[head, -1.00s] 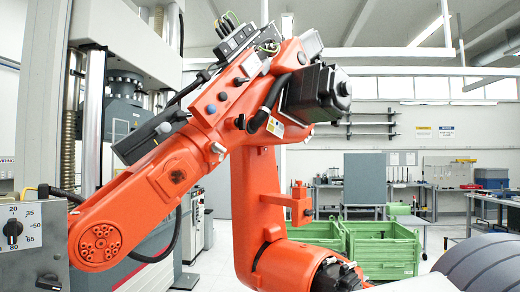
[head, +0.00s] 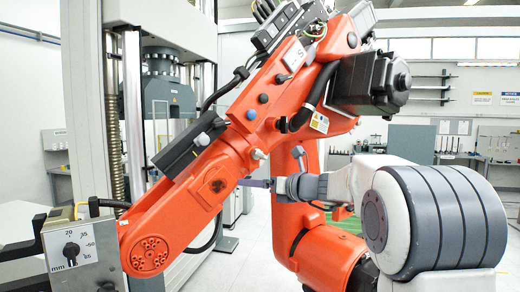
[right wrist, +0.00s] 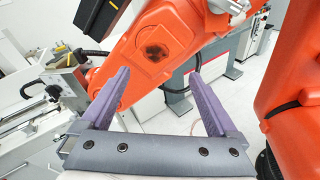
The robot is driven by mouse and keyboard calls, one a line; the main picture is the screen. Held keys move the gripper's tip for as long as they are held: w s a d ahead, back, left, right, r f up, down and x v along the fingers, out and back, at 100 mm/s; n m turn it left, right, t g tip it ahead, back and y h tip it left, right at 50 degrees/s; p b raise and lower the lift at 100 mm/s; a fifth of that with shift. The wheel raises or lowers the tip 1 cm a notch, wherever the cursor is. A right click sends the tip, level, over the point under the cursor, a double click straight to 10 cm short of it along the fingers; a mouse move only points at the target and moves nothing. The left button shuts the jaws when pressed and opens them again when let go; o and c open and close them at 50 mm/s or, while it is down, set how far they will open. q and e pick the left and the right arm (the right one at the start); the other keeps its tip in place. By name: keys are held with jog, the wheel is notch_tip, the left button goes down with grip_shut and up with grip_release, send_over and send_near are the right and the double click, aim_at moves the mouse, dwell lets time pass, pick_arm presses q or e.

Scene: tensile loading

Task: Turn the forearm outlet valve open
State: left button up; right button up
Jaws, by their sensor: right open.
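The orange robot arm's forearm (head: 235,160) slants up to the right in the head view. It carries a blue knob (head: 262,98), a black knob (head: 250,114) and a pale grey fitting (head: 258,155); I cannot tell which one is the outlet valve. My right gripper (head: 248,183) reaches in from the right, beside the forearm's lower edge. In the right wrist view its purple fingers (right wrist: 158,77) are wide apart and empty, with the forearm (right wrist: 135,62) and its dark round patch (right wrist: 153,50) beyond them. My left gripper is out of view.
A grey box with a dial (head: 73,250) stands at the lower left, close to the forearm's elbow. The orange upright link (head: 325,245) rises behind my right wrist. A tall testing frame (head: 92,90) stands behind on the left.

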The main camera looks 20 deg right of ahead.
aim_at(263, 155)
jog(key=w+d+r+m+t+h+p, duration=0.1)
jog(key=w+d+r+m+t+h, duration=0.15)
jog(key=d+r+m, duration=0.5)
jog(key=w+p, duration=0.2)
jog(key=w, duration=0.1)
jog(key=w+a+f+n+p, duration=0.1)
jog(key=w+p, duration=0.1)
jog(key=w, duration=0.1)
jog(key=w+n+p, duration=0.1)
jog(key=w+p, duration=0.1)
jog(key=w, duration=0.1)
jog(key=shift+a+f+n, duration=0.25)
jog(key=shift+a+f, duration=0.1)
jog(key=shift+a, duration=0.05)
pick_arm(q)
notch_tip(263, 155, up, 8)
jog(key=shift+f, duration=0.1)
pick_arm(e)
jog(key=shift+s, duration=0.1)
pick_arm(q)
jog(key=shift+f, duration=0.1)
pick_arm(e)
jog(key=c, duration=1.4)
